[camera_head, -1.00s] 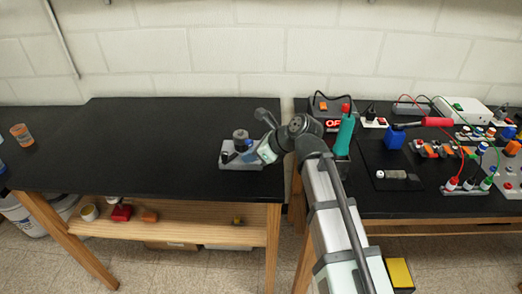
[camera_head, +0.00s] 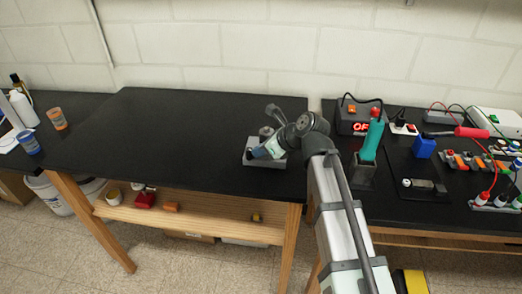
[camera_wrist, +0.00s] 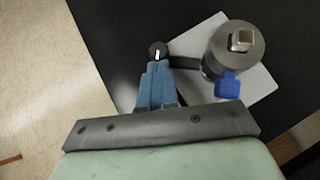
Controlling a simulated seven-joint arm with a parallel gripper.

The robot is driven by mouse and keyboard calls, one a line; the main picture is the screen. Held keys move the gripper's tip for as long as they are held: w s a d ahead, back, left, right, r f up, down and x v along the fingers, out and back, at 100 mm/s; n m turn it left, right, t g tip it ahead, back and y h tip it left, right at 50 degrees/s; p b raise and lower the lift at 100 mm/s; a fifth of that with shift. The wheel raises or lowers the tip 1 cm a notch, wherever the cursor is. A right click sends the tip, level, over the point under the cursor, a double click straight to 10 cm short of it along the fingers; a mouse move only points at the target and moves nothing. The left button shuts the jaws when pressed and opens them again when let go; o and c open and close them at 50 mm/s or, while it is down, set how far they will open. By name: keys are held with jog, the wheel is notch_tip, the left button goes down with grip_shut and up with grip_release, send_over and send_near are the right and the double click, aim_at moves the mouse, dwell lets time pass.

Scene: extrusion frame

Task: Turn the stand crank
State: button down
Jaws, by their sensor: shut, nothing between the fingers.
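The crank stand has a light grey base plate (camera_head: 266,163) near the right edge of the left black table. A dark crank arm runs left from the hub to a round black knob (camera_wrist: 158,48). My gripper (camera_wrist: 158,68) has its blue fingers shut together, tips right at the knob with nothing visibly held. Whether they touch the knob I cannot tell. In the head view my gripper (camera_head: 258,152) is low over the stand and hides part of it.
The right table holds a red-display box (camera_head: 357,118), a teal-handled tool (camera_head: 372,138), a blue block (camera_head: 423,147) and wired plugs. Cups (camera_head: 57,118) and bottles stand at the far left. The left table's middle is clear. A wooden shelf (camera_head: 190,222) runs below.

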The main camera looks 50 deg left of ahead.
aim_at(249, 150)
jog(key=shift+s+a+m+t, duration=0.3)
jog(key=shift+m+t, duration=0.2)
jog(key=shift+m, duration=0.1)
jog(key=shift+a, duration=0.1)
jog(key=shift+s+a, duration=0.25)
jog(key=shift+a, duration=0.45)
jog(key=shift+s+a, duration=0.25)
jog(key=shift+a, duration=1.55)
jog(key=shift+w+a, duration=0.15)
jog(key=shift+a, duration=0.4)
jog(key=shift+w+a, duration=0.15)
jog(key=shift+a, duration=0.4)
jog(key=shift+w+a+m+t+y, duration=0.2)
jog(key=shift+a+m+t, duration=0.15)
jog(key=shift+m+t, duration=0.25)
jog(key=shift+w+a+m+t+y, duration=0.1)
jog(key=shift+w+a+m+t, duration=0.1)
jog(key=shift+a+m+t, duration=0.3)
jog(key=shift+m, duration=0.3)
jog(key=shift+w+a+m+t, duration=0.25)
jog(key=shift+m+t, duration=0.2)
jog(key=shift+m, duration=0.1)
jog(key=shift+w+a+m+t, duration=0.2)
jog(key=shift+w+m+t, duration=0.05)
jog(key=shift+m+t, duration=0.25)
